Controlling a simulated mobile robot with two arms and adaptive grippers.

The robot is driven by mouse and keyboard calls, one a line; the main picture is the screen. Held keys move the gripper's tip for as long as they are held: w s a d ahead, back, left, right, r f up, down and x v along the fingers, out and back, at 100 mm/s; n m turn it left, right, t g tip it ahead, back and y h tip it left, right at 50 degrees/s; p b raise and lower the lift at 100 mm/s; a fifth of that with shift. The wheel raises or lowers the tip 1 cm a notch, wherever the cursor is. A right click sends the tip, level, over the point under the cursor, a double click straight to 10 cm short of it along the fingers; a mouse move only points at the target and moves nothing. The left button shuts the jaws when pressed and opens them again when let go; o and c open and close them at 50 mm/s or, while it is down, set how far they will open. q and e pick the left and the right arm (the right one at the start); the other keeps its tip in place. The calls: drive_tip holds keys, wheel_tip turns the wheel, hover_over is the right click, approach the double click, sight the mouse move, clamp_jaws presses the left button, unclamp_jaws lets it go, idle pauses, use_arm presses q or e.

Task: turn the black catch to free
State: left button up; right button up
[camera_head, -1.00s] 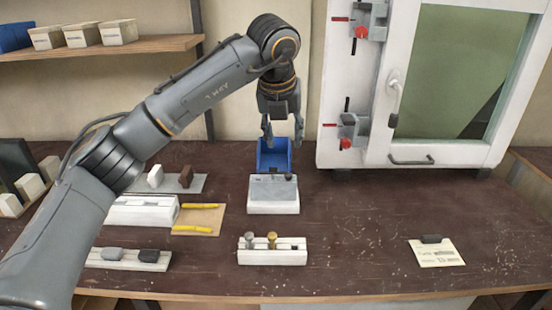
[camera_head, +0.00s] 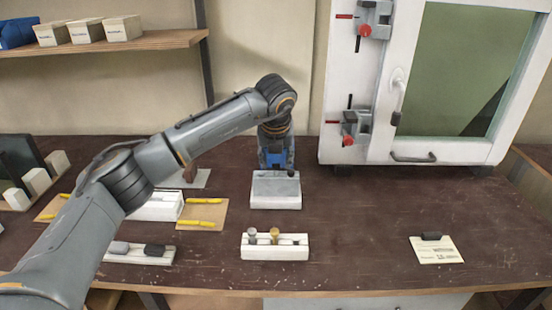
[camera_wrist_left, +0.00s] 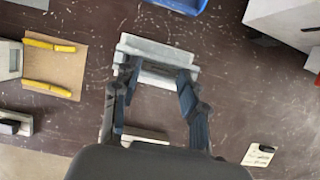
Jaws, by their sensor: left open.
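My left gripper (camera_head: 276,167) is open and points down at the back edge of a white block with a grey top plate (camera_head: 275,190). In the left wrist view the two fingers (camera_wrist_left: 157,72) stand apart over this block (camera_wrist_left: 160,48), with nothing seen held between them. I cannot make out a black catch for certain at the block; the fingers cover its back edge. My right gripper is not in view.
A blue bin (camera_wrist_left: 180,5) stands behind the block. A white rack with round-headed pegs (camera_head: 274,246) stands in front. Yellow tools on a brown board (camera_head: 203,213) lie left. The white cabinet (camera_head: 345,80) stands at back right. The right bench is mostly clear, with a card (camera_head: 436,250).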

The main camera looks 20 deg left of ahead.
use_arm(q)
drive_tip(key=shift+w+f, duration=0.1)
drive_tip(key=shift+f, duration=0.1)
drive_tip(key=shift+c, duration=0.3)
clamp_jaws()
